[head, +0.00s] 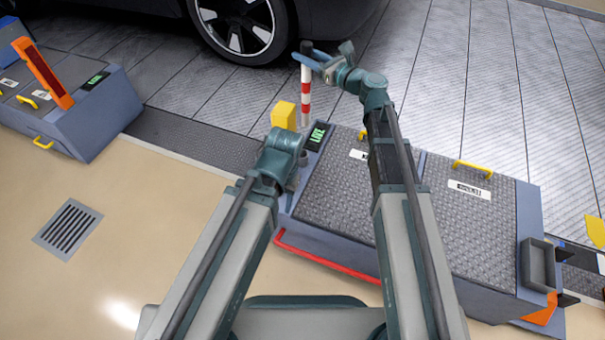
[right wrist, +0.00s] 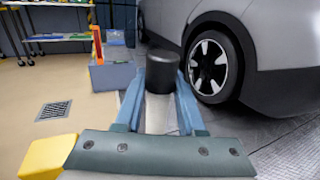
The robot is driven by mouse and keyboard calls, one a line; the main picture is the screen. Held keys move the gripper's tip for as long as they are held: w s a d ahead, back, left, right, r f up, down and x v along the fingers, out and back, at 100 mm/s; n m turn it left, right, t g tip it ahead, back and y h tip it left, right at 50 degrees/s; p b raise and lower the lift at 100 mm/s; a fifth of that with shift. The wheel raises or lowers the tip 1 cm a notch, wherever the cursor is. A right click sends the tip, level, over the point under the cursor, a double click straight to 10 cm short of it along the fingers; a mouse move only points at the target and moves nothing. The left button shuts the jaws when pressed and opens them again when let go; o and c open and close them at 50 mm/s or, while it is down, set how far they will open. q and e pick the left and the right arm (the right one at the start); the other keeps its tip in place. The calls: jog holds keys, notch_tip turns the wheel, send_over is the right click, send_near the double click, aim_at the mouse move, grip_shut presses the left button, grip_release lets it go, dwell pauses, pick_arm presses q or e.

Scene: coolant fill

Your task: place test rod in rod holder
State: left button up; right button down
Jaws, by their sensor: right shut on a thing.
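The test rod (head: 305,92) is striped red and white with a black top and hangs about upright in the head view. My right gripper (head: 308,56) is shut on its black top. In the right wrist view the black top (right wrist: 160,73) sits between the two blue fingers. The rod's lower end shows just above the far left corner of the grey cabinet, beside a yellow block (head: 284,115); I cannot tell whether it touches anything. I cannot make out a rod holder for sure. My left arm bends near that corner, and its gripper is hidden.
The grey cabinet (head: 455,228) has treadplate lids, yellow handles, a lit green display (head: 317,136) and a red front rail (head: 325,259). A grey open bin (head: 537,264) is on its right end. Another cabinet (head: 95,125) stands at left. A car wheel (head: 240,28) is behind.

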pick_arm(q)
notch_tip(320, 180, down, 8)
jog(key=b, duration=0.5)
jog(key=shift+r+b, duration=0.2)
jog(key=shift+b, duration=0.15)
pick_arm(e)
send_over(303, 110)
jog(key=s, duration=0.2)
jog(key=f, duration=0.7)
jog(key=shift+w+a+f, duration=0.1)
jog(key=shift+w+f, duration=0.15)
notch_tip(303, 110, down, 10)
jog(key=b, duration=1)
jog(key=shift+f, duration=0.1)
pick_arm(q)
notch_tip(303, 110, down, 10)
pick_arm(e)
jog(key=c, duration=0.5)
grip_release()
pick_arm(q)
jog(key=shift+f, duration=0.1)
